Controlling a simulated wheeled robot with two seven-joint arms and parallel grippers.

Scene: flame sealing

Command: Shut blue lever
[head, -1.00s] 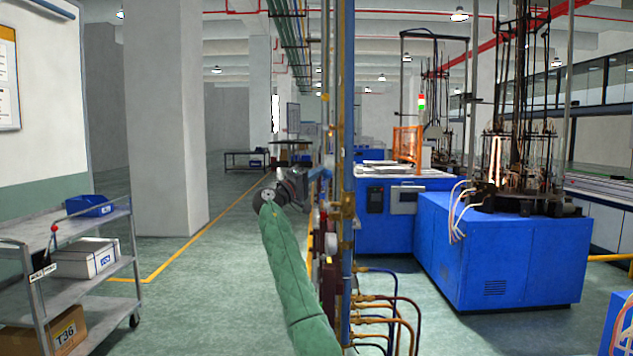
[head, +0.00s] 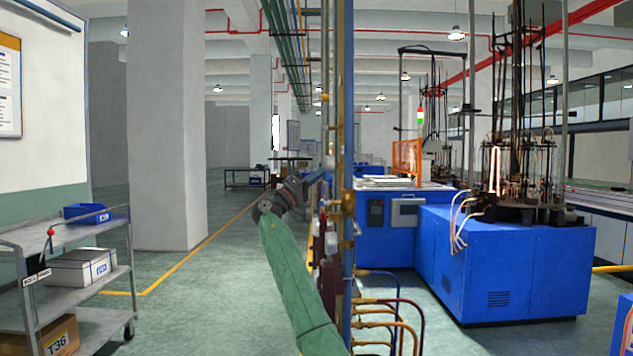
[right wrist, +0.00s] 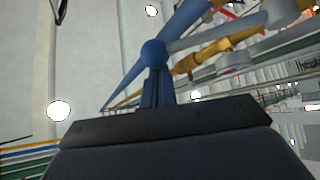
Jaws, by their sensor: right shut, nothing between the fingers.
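The blue lever (head: 316,175) shows in the head view as a short slanted blue bar between my right gripper and the upright pipes. My right gripper (head: 304,183) is shut and empty at the lever's near, lower-left end. My left gripper is out of view.
An upright blue pipe (head: 347,120) with valves stands just right of my right arm. Curved hoses (head: 385,305) stick out low on its right. Blue machines (head: 505,265) stand beyond. A grey cart (head: 104,322) is at left. The floor between cart and pipes is clear.

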